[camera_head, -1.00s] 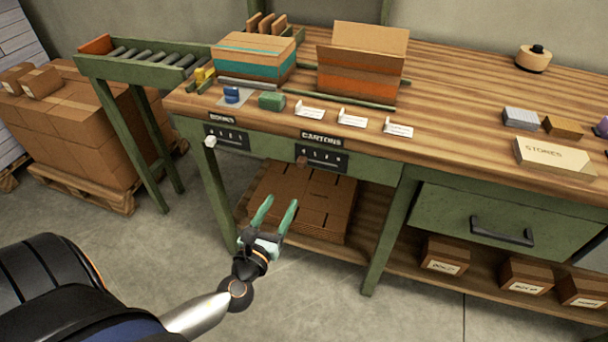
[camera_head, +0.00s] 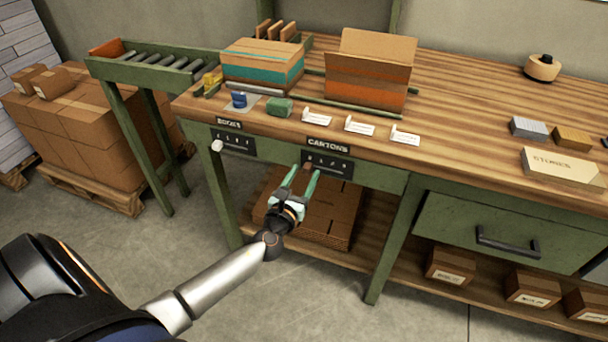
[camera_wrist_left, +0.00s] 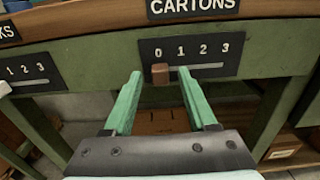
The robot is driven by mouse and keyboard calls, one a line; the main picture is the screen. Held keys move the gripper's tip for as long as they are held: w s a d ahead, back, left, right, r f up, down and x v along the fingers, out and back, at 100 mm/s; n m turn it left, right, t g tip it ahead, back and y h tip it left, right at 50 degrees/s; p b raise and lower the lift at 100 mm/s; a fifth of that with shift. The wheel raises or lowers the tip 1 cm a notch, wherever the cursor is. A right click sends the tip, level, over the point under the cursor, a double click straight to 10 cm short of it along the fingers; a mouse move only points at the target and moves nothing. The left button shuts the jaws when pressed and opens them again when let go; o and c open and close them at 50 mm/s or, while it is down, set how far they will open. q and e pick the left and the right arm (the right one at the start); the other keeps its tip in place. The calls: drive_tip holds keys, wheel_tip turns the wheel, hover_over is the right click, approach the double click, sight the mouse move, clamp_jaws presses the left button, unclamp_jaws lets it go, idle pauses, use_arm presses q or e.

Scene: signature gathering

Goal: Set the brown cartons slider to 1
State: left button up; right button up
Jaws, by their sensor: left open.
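The cartons slider is a small brown knob (camera_wrist_left: 160,74) at the left end of its slot, under the 0. It sits on a dark panel (camera_wrist_left: 205,55) marked 0, 1, 2, 3, below the CARTONS label (camera_wrist_left: 193,7). In the head view the same panel (camera_head: 335,165) is on the green front of the bench. My left gripper (camera_head: 302,172) is open in front of it, pointing at the panel. In the left wrist view its green fingers (camera_wrist_left: 160,82) stand either side of the knob. I cannot tell whether they touch it. My right gripper is not in view.
The second panel (camera_head: 233,140), under the BOOKS label (camera_head: 229,124), has a white knob (camera_head: 217,146) to the left. A drawer handle (camera_head: 508,242) juts out at the right. Flat cartons (camera_head: 335,220) lie on the lower shelf behind my gripper.

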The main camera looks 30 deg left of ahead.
use_arm(q)
drive_tip(key=shift+w, duration=0.25)
clamp_jaws()
idle(0.3)
idle(0.9)
